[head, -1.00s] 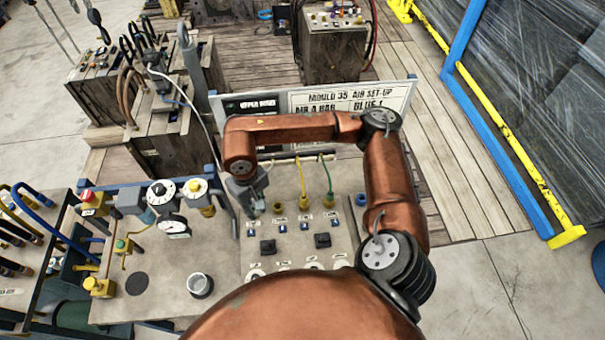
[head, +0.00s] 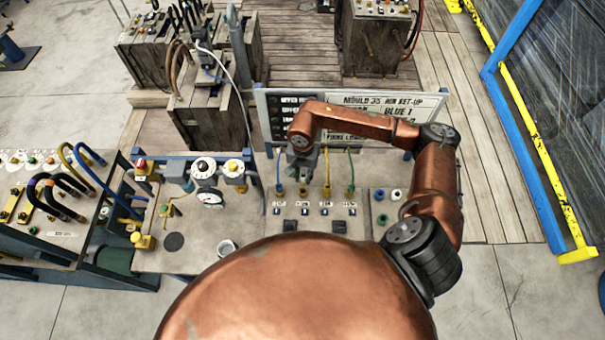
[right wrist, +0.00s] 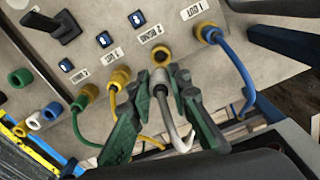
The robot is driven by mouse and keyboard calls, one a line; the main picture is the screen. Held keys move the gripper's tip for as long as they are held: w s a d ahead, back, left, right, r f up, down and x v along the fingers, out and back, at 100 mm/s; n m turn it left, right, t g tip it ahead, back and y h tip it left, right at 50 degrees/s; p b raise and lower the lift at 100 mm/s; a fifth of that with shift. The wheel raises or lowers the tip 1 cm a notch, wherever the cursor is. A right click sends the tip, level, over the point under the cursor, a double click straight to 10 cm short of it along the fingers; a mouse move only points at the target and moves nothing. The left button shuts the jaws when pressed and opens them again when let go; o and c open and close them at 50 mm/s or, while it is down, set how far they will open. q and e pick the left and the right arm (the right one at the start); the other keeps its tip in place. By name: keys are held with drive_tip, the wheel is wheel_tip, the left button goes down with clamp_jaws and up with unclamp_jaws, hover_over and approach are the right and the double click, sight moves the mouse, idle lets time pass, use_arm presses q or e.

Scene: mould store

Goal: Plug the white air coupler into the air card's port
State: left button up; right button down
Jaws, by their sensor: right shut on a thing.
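My right gripper (right wrist: 163,82) has its green fingers shut on the white air coupler (right wrist: 160,77), with a pale grey hose trailing back between the fingers. The coupler's end points at a yellow port (right wrist: 160,53), the only one in its row without a hose, and sits very close to it. I cannot tell whether they touch. In the head view the gripper (head: 302,166) is over this port (head: 303,191) on the air card, between the blue-hose port (head: 279,190) and the yellow-hose port (head: 327,192). The coupler is hidden there. My left gripper is out of view.
A green-hose port (head: 349,191) ends the row. My arm partly covers the set-up sign (head: 390,104) behind the card. Gauges and valves (head: 207,180) stand to the left, with a hose rack (head: 60,190) farther left. Loose coloured caps (right wrist: 35,122) show in the wrist view.

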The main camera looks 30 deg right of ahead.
sight(303, 183)
drive_tip(key=shift+f, duration=1)
drive_tip(key=shift+f+b, duration=0.45)
drive_tip(key=shift+f, duration=0.3)
drive_tip(key=shift+f+b, duration=0.4)
drive_tip(key=shift+f, duration=0.05)
drive_tip(key=shift+w+f+b, duration=0.1)
drive_tip(key=shift+f+b, duration=0.45)
drive_tip(key=shift+b, duration=0.1)
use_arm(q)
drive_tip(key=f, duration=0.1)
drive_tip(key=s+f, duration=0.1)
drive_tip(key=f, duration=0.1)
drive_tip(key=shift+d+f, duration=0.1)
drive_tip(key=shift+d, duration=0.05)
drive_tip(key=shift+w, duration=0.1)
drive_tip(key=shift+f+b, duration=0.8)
use_arm(e)
drive_tip(key=shift+f, duration=0.1)
